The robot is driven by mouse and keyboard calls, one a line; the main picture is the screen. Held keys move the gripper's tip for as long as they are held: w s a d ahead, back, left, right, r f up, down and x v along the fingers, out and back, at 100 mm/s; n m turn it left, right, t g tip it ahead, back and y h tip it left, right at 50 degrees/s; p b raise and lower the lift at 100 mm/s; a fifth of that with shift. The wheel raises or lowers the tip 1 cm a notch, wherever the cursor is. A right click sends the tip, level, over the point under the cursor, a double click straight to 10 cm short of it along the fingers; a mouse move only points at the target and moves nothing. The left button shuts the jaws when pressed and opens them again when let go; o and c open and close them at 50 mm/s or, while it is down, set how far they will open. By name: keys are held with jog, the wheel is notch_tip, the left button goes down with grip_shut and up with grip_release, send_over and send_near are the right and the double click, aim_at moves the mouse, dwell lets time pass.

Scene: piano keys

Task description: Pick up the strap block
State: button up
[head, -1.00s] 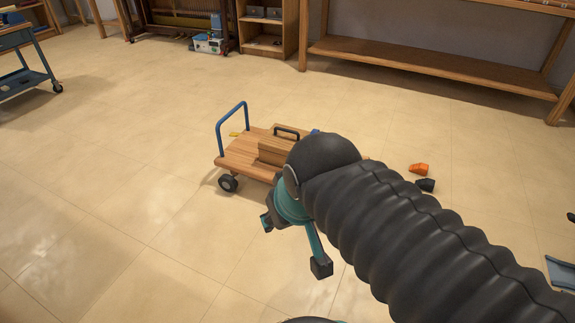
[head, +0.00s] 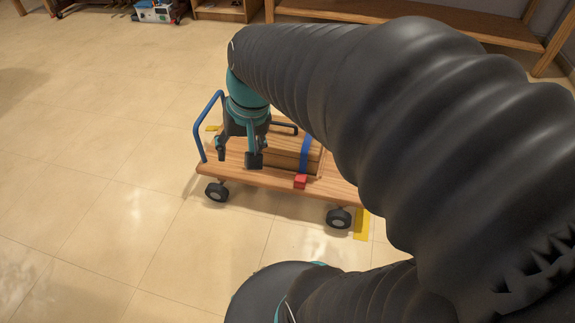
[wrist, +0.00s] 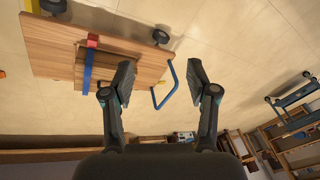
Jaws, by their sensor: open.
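A wooden block (head: 284,160) with a black handle (head: 285,127) on top lies on a wooden cart (head: 240,178). A blue strap (head: 306,152) crosses the block near its right end, with a small red block (head: 300,181) at the strap's near end on the deck. Which part is the strap block is not certain. My gripper (head: 238,155) points down, open and empty, above the cart's left part, in front of the wooden block's left end. In the wrist view, the red block (wrist: 93,40) and strap (wrist: 88,70) lie left of my open gripper (wrist: 158,78).
The cart has a blue push handle (head: 200,125) at its left and black wheels (head: 338,218). Yellow tape (head: 362,225) marks the floor. My arm hides the cart's right end. The floor at the left is clear.

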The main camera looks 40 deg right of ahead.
jog(key=w+d+f+m+g+y, duration=0.2)
jog(key=w+d+f+m+y, duration=0.1)
jog(key=w+d+f+m, duration=0.4)
jog(key=m+t+y+b, duration=0.2)
jog(key=m+t+y, duration=0.3)
jog(key=m, duration=0.6)
send_over(305, 178)
jog(key=s, duration=0.4)
notch_tip(305, 178, down, 22)
jog(key=s+d+f+m+t, duration=0.1)
jog(key=d+f, duration=0.1)
jog(key=f, duration=0.2)
jog(key=s+d+f+m+t, duration=0.1)
jog(key=d+f+m, duration=0.1)
jog(key=f, duration=0.2)
jog(key=s+d+f+m+t, duration=0.2)
jog(key=d+f, duration=0.1)
jog(key=f, duration=0.1)
jog(key=shift+f+h, duration=0.2)
jog(key=shift+h, duration=0.1)
jog(key=shift+f+m, duration=0.25)
jog(key=shift+m, duration=0.05)
jog(key=x, duration=0.8)
jog(key=shift+x, duration=2.7)
jog(key=shift+s, duration=0.15)
jog(key=c, duration=0.9)
